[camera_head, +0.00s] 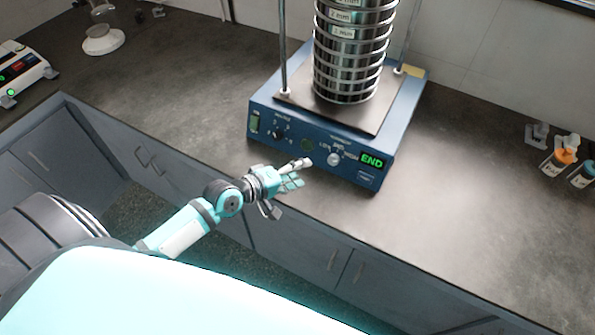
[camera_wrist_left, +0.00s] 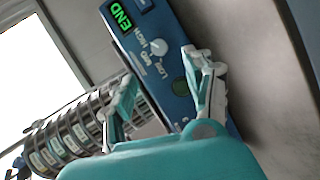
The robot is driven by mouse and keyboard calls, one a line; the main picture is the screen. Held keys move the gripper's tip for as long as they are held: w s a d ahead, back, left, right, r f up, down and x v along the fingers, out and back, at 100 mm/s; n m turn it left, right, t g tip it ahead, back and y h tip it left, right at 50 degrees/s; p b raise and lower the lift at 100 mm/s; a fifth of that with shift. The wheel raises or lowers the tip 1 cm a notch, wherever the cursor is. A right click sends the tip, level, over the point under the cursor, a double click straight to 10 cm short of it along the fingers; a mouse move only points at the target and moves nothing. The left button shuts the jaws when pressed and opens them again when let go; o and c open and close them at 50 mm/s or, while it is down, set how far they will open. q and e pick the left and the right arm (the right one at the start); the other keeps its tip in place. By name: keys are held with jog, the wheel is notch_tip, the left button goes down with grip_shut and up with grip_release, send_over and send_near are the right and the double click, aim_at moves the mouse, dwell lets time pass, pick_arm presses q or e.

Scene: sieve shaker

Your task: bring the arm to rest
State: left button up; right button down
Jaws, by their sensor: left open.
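The blue sieve shaker (camera_head: 300,142) stands on the dark worktop. A stack of metal sieves (camera_head: 347,60) rises upright from its plate. Its green display (camera_head: 372,160) reads END, and a white knob (camera_head: 334,159) sits left of the display. My left gripper (camera_head: 296,172) is in front of the shaker's front panel, near the knob. In the left wrist view the left gripper (camera_wrist_left: 160,80) has its two fingers apart with nothing between them; the knob (camera_wrist_left: 158,47) and panel lie beyond the fingertips. Whether a finger touches the panel is hard to tell. My right gripper is in neither view.
The worktop (camera_head: 470,180) right of the shaker is clear.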

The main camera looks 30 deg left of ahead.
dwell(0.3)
pick_arm(q)
jog(key=s+d+f+m+g+y, duration=0.1)
jog(key=s+d+m+g, duration=0.2)
jog(key=s+m, duration=0.3)
jog(key=s+d+f+m+g+y, duration=0.1)
jog(key=s+d+m+g+y, duration=0.2)
jog(key=s, duration=0.6)
jog(key=s+a+r+m+g+y, duration=0.1)
jog(key=s+a+m+g, duration=0.25)
jog(key=s, duration=0.45)
notch_tip(320, 180, down, 28)
jog(key=s+f+m+b, duration=0.1)
jog(key=b, duration=0.1)
jog(key=s+a+f+g, duration=0.1)
jog(key=s+f, duration=0.7)
jog(key=s+a+f+b, duration=0.1)
jog(key=s+a+f, duration=0.1)
jog(key=s+f, duration=0.6)
jog(key=shift+s+a+g+y, duration=0.3)
jog(key=shift+g, duration=0.05)
